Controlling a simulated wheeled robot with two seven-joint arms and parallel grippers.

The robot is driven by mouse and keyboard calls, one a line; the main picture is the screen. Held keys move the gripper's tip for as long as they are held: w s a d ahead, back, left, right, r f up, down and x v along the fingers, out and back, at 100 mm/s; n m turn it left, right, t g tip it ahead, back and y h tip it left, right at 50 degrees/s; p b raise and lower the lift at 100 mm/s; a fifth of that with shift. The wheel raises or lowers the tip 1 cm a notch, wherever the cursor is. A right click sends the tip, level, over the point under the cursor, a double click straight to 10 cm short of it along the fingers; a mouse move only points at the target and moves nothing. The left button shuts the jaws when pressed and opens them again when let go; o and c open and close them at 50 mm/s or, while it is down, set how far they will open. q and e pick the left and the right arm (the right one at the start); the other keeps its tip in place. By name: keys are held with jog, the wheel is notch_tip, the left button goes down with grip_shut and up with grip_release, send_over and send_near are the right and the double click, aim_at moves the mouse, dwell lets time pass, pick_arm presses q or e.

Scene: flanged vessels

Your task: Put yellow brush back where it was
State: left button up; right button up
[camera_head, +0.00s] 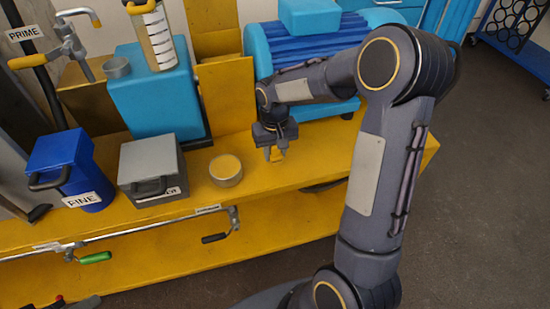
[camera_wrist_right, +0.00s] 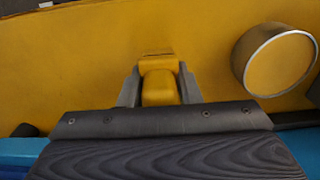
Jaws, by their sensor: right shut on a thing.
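My right gripper (camera_head: 274,152) is over the yellow bench, to the right of a round cup. It is shut on the yellow brush (camera_wrist_right: 160,88), which shows as a yellow block between the two grey fingers in the wrist view. In the head view only a small yellow bit of the brush (camera_head: 277,156) shows at the fingertips. The brush's far end is close to the yellow bench surface; I cannot tell whether it touches. My left gripper is not in view.
The round cup (camera_head: 226,170) with a yellow inside stands on the yellow bench (camera_head: 300,178). A grey box (camera_head: 150,165) and a blue box (camera_head: 75,165) stand further left. Blue equipment (camera_head: 300,50) is behind my arm. A rail with handles (camera_head: 214,238) runs along the front edge.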

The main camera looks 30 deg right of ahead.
notch_tip(320, 180, down, 3)
jog(key=shift+r, duration=0.2)
jog(key=shift+s, duration=0.1)
jog(key=shift+f, duration=0.15)
jog(key=o, duration=1)
jog(key=shift+c, duration=0.2)
